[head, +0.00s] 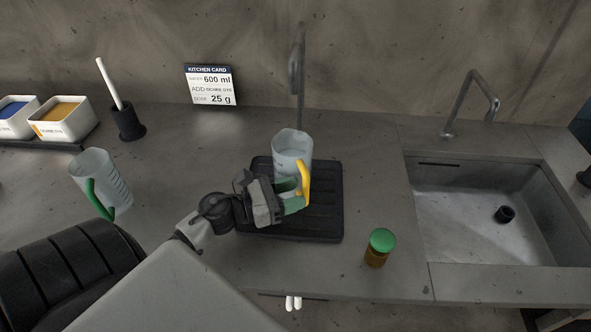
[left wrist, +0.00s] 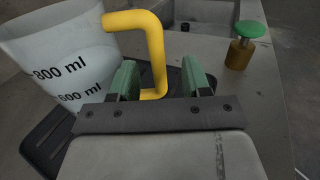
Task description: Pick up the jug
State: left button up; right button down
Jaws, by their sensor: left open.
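A clear jug (head: 292,150) with a yellow handle (head: 305,180) stands upright on the black ribbed mat (head: 326,215) below the tap. The left wrist view shows the jug (left wrist: 50,50) with 800 ml and 600 ml marks, and its yellow handle (left wrist: 153,50). My left gripper (head: 293,196) is open at the handle. In the left wrist view its green fingertips (left wrist: 160,82) stand on either side of the handle's lower part. Contact cannot be told. The gripper hides part of the jug's lower side in the head view. My right gripper is not in view.
A second jug (head: 104,178) with a green handle stands at left. A green-capped brown jar (head: 379,248) stands right of the mat. The tap (head: 297,75) rises behind the jug. A sink (head: 485,200) lies at right; a black holder (head: 128,122) stands at back left.

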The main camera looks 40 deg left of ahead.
aim_at(302, 191)
pick_arm(q)
jog(key=shift+w+d+r, duration=0.15)
jog(key=shift+w, duration=0.2)
jog(key=p+x, duration=0.2)
jog(key=x, duration=0.1)
jog(key=shift+w+d+p, duration=0.1)
jog(key=shift+w+p, duration=0.2)
jog(key=shift+w+d, duration=0.2)
jog(key=shift+w, duration=0.1)
jog(key=shift+d+f, duration=0.1)
jog(key=shift+f, duration=0.1)
jog(key=shift+c, duration=1.1)
grip_shut()
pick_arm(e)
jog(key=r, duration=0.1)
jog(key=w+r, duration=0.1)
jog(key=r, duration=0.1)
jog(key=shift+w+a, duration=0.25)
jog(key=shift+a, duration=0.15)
pick_arm(q)
jog(key=shift+r, duration=0.15)
